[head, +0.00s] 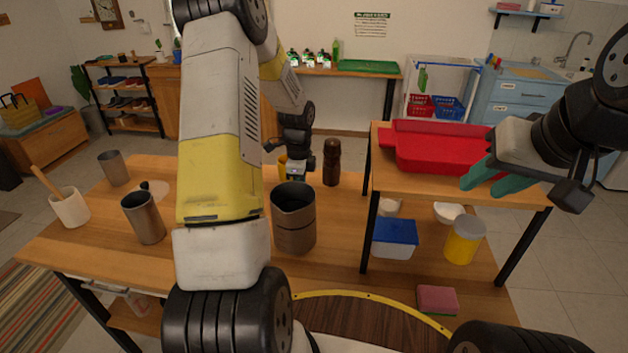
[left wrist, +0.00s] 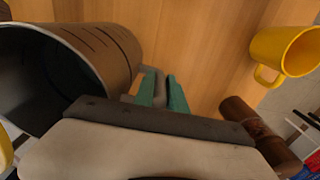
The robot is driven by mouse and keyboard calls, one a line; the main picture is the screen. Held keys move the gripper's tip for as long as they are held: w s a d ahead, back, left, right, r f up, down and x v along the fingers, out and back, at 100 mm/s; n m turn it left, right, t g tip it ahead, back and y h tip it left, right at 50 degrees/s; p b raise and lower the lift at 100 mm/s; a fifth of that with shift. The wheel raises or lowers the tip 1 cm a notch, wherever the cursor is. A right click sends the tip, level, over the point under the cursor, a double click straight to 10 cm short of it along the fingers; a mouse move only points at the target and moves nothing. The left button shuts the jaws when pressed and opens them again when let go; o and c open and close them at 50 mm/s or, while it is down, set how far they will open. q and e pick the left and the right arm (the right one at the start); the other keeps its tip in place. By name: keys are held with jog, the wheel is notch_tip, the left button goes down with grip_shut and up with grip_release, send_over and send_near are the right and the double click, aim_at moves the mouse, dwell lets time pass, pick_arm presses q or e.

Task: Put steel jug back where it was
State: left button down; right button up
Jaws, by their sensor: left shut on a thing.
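The steel jug (head: 293,218) is a tall, dark grey open-topped vessel at the middle of the wooden table. It fills the left of the left wrist view (left wrist: 105,55). My left gripper (left wrist: 160,92) has its teal fingers shut on the jug's handle. In the head view its fingers are hidden behind the jug, and my left arm covers much of the table. The jug looks upright; I cannot tell whether its base touches the table. My right gripper (head: 482,178) is open and empty by the red tray.
A pepper mill (head: 332,162) and a yellow mug (left wrist: 285,50) stand behind the jug. Two metal cups (head: 143,218) (head: 113,168) and a white utensil pot (head: 70,206) stand at left. A raised shelf with a red tray (head: 440,146) bounds the right side.

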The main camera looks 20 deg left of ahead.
pick_arm(q)
jog(key=shift+f, duration=0.5)
jog(key=c, duration=1.4)
grip_release()
jog(key=shift+o, duration=0.2)
notch_tip(320, 180, up, 12)
jog(key=shift+r, duration=0.2)
jog(key=s+d+r+n+t+h, duration=0.1)
jog(key=s+d+r+n+t, duration=0.2)
jog(key=s+r+n, duration=0.5)
jog(key=s+d+r+n+t+h, duration=0.1)
jog(key=s+d+r+n+t, duration=0.2)
jog(key=s, duration=1.4)
jog(key=d+r+n, duration=0.3)
jog(key=r+n, duration=0.2)
jog(key=r, duration=0.1)
jog(key=shift+d, duration=0.15)
